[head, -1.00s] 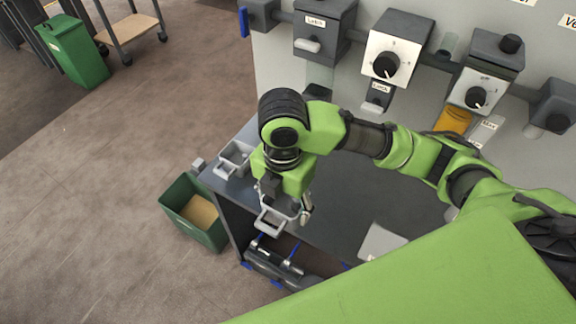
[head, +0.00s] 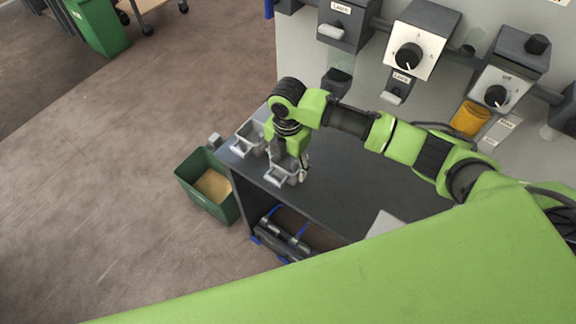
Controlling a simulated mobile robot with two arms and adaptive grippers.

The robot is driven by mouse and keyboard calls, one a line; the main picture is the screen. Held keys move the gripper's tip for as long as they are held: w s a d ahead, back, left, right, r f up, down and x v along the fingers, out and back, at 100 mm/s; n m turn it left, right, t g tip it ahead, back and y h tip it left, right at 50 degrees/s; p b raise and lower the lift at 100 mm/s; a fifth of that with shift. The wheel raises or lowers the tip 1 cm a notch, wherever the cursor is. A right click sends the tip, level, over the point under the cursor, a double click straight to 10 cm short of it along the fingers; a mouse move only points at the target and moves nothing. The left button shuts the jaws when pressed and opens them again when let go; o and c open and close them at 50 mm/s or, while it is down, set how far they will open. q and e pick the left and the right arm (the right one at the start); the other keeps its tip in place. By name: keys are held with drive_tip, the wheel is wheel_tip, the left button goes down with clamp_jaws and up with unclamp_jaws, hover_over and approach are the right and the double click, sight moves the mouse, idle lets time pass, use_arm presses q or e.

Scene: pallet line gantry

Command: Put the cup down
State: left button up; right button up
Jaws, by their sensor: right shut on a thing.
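My right gripper (head: 290,165) points down at the left end of the dark bench top (head: 338,190). It is shut on a grey cup (head: 283,174), which looks squarish and open at the top. The cup is upright at the bench's front edge, and I cannot tell whether its base touches the surface. My gripper hides part of it. A similar grey container (head: 248,137) stands just left of it on the bench corner. My left gripper is not in view.
A green bin (head: 215,190) stands on the floor left of the bench. A wall panel with dial boxes (head: 421,45) rises behind. The bench's middle is clear; a light flat plate (head: 385,223) lies in front.

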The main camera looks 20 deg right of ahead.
drive_tip(key=shift+f, duration=0.8)
drive_tip(key=shift+f, duration=0.15)
drive_tip(key=o, duration=1.2)
drive_tip(key=shift+r, duration=0.3)
wheel_tip(320, 180, up, 12)
drive_tip(key=b, duration=0.1)
drive_tip(key=shift+b, duration=0.3)
drive_tip(key=shift+s+f, duration=0.1)
drive_tip(key=shift+f, duration=0.1)
